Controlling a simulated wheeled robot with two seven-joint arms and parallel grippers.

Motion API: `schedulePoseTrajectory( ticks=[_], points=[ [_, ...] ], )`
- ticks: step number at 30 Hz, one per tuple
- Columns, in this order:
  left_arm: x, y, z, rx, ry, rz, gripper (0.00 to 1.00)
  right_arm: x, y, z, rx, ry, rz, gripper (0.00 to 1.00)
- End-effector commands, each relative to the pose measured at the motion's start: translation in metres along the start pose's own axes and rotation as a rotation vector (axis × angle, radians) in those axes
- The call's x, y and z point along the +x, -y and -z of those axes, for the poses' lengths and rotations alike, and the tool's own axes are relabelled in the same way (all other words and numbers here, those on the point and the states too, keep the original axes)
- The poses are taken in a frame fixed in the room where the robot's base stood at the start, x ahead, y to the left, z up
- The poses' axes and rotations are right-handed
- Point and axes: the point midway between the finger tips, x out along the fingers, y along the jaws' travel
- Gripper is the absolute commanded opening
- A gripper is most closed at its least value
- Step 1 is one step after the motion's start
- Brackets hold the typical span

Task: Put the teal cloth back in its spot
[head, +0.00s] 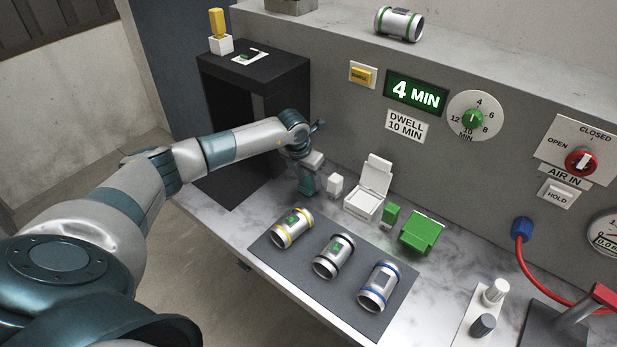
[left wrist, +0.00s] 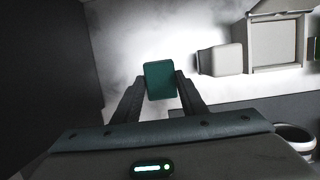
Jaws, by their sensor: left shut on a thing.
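The teal cloth (left wrist: 160,80) looks like a small folded block. It sits between the two fingers of my left gripper (left wrist: 161,92) in the left wrist view. In the head view the cloth (head: 306,184) shows under my left gripper (head: 311,164), at the back left of the counter beside the dark stand. The gripper is shut on it. I cannot tell whether the cloth touches the counter. My right gripper is not in view.
A small white block (head: 334,185) stands just right of the cloth, then an open white box (head: 368,190) and green items (head: 422,232). A dark mat (head: 299,271) with three banded cylinders lies in front. A black stand (head: 222,120) rises at left.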

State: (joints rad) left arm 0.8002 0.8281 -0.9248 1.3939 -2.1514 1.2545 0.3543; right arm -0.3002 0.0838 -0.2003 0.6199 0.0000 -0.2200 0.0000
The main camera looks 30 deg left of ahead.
Motion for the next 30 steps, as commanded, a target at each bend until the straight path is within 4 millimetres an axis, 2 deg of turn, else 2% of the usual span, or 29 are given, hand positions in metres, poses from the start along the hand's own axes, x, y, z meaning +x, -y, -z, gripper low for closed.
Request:
schedulePoseTrajectory(
  ticks=[10, 11, 13, 23, 29, 30],
  points=[
    [0.0054, 0.0001, 0.0015, 0.000, 0.000, 0.000, 0.17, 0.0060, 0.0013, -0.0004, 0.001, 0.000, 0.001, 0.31],
    [0.0050, 0.0000, 0.0013, 0.000, 0.000, 0.000, 0.41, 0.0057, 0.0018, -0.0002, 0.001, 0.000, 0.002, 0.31],
    [0.0041, 0.0001, 0.0011, 0.000, 0.000, 0.000, 0.57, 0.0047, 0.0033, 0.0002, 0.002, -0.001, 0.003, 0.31],
    [0.0037, 0.0001, 0.0011, 0.000, 0.000, 0.000, 0.57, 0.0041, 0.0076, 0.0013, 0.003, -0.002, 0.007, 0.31],
    [0.0015, 0.0000, 0.0006, 0.000, -0.001, 0.000, 0.57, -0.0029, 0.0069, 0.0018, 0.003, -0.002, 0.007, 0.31],
    [0.0006, -0.0004, 0.0008, 0.001, 0.002, 0.000, 0.57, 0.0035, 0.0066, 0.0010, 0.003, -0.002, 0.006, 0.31]
  ],
)
